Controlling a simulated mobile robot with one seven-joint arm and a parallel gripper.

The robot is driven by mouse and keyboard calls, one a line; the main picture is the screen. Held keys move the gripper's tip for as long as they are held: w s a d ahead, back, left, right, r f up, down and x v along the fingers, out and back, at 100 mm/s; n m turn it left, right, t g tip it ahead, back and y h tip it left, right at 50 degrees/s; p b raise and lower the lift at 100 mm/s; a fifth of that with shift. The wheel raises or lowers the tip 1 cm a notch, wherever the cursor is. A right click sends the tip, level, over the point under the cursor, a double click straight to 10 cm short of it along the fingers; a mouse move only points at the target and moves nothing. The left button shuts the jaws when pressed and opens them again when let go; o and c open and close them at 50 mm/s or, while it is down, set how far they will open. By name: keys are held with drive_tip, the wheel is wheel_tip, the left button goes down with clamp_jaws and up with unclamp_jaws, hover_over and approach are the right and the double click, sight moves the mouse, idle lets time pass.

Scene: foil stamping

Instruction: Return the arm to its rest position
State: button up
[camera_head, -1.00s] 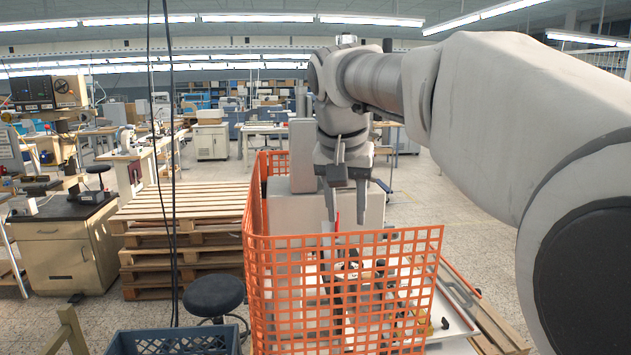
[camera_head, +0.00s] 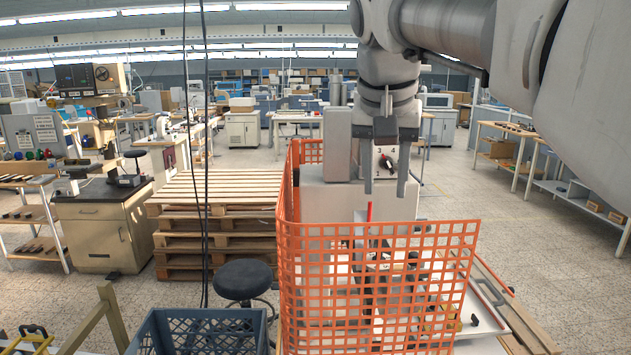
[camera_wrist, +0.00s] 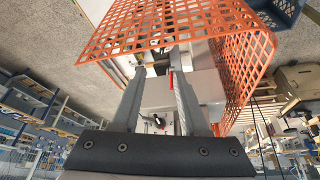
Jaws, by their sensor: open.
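My gripper (camera_head: 384,188) hangs pointing down from my arm, right of centre in the head view. Its two fingers are apart with nothing between them. It is above the orange mesh guard (camera_head: 375,262), in front of the pale machine (camera_head: 340,205). In the wrist view the gripper's fingers (camera_wrist: 160,85) reach out toward the machine, and the orange mesh guard (camera_wrist: 150,28) lies beyond them. A thin red part (camera_head: 369,212) stands upright on the machine below the gripper.
Stacked wooden pallets (camera_head: 215,225) stand left of the guard. A black stool (camera_head: 244,279) and a blue crate (camera_head: 200,332) are at the front. Two dark cables (camera_head: 205,150) hang at the left. Open floor (camera_head: 560,250) lies at the right.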

drive_tip(key=s+d+f+n+t+y+b, duration=0.1)
drive_tip(key=s+f+n, duration=0.3)
drive_tip(key=s+f, duration=1.4)
wheel_tip(320, 180, down, 4)
drive_tip(key=shift+s+d+f+y+b, duration=0.2)
drive_tip(key=shift+s+d+y+b, duration=0.15)
drive_tip(key=shift+d+b, duration=0.25)
drive_tip(key=shift+s, duration=0.1)
